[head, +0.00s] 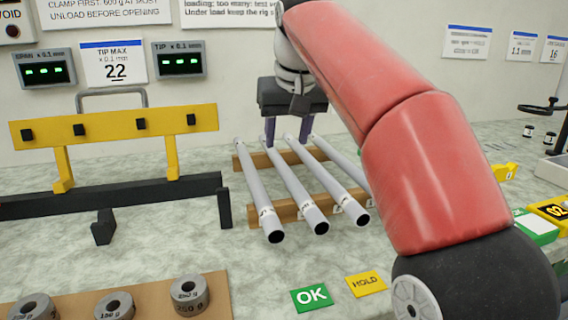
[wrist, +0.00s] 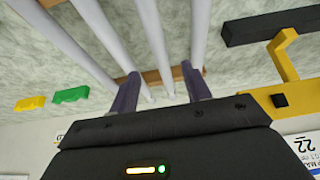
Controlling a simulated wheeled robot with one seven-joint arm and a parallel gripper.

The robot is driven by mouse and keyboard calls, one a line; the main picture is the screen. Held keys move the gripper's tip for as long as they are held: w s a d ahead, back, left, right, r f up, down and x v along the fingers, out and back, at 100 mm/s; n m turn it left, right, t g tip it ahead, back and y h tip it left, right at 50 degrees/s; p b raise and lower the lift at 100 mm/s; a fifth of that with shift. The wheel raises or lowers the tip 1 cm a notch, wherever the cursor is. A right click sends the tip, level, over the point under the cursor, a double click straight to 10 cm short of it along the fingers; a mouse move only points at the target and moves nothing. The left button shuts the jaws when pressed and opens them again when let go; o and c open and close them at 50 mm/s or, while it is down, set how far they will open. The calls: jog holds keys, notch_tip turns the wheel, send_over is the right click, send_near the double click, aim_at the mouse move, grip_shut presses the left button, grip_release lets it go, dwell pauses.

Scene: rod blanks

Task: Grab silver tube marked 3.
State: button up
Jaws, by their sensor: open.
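Several silver tubes lie side by side on a wooden rack, their near ends toward the head camera. In the head view I see the leftmost tube (head: 255,187), the one beside it (head: 296,187) and a third (head: 330,178); a further tube (head: 343,161) is partly behind my arm. White labels sit near their ends, but the numbers are too small to read, so I cannot tell which is marked 3. My gripper (head: 287,132) is open and empty, pointing down over the tubes' far ends. In the wrist view its fingers (wrist: 158,88) are apart, with tubes running between and beyond them.
A yellow bar frame (head: 115,127) with a dark rail stands left of the rack. Ring weights (head: 115,305) sit on a board at front left. Green OK (head: 311,296) and yellow HOLD (head: 366,284) pads lie in front. Bench between rack and pads is clear.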

aim_at(284, 165)
jog(key=x, duration=0.2)
jog(key=b+x, duration=0.1)
jog(key=x, duration=0.2)
jog(key=b+x, duration=0.1)
jog(key=x, duration=0.1)
jog(key=shift+s+f, duration=0.2)
jog(key=shift+f, duration=0.05)
jog(key=shift+r, duration=0.1)
jog(key=shift+c, duration=0.3)
grip_shut()
